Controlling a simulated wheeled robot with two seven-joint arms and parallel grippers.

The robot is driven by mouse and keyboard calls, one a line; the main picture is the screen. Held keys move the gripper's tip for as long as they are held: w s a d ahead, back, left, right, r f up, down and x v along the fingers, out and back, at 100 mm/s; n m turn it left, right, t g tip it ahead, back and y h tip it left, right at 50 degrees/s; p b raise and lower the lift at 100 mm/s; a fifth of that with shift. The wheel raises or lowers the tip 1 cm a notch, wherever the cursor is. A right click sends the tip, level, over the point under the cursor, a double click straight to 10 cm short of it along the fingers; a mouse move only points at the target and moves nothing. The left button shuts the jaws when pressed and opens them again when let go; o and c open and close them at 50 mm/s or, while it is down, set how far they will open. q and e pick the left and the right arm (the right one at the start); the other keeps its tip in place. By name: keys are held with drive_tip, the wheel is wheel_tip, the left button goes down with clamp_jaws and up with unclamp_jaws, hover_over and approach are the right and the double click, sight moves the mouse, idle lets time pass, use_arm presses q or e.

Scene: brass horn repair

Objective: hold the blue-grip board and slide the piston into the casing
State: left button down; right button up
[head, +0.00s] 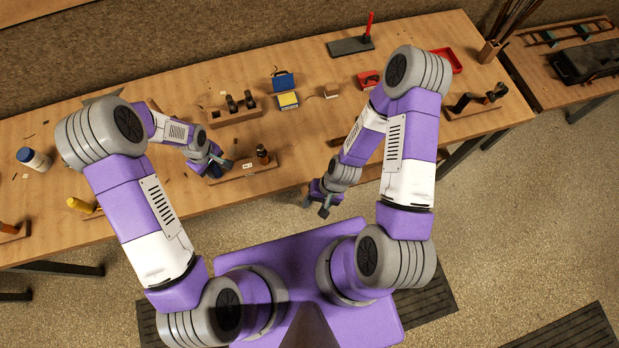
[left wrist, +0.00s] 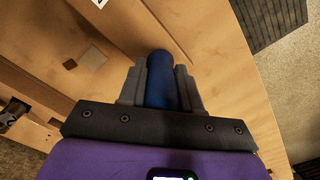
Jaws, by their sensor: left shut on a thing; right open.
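The blue-grip board (head: 240,176) is a wooden strip with a white label, lying near the table's front edge. An upright dark piece with a brownish lower part (head: 262,154) stands on its right end; I cannot tell for sure whether it is the casing. My left gripper (head: 217,166) is at the board's left end. In the left wrist view its fingers (left wrist: 160,85) are closed around the blue grip (left wrist: 158,68). My right gripper (head: 324,207) is open and empty, off the table's front edge, right of the board. I cannot make out the piston for sure.
Behind the board, a wooden rack (head: 232,117) holds dark upright pieces. Blue and yellow boxes (head: 287,99) stand beside it. Another board with dark parts (head: 474,102) is at the right. A white bottle (head: 34,159) is at the far left.

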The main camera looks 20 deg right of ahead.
drive_tip(key=shift+w+a+r+n+t, duration=0.15)
drive_tip(key=shift+w+n+t, duration=0.05)
drive_tip(key=shift+n+t, duration=0.25)
drive_tip(key=shift+w+a+r+n+t, duration=0.1)
drive_tip(key=shift+w+a+n+t, duration=0.1)
drive_tip(key=shift+n+t, duration=0.2)
use_arm(q)
drive_tip(key=c, duration=0.7)
unclamp_jaws()
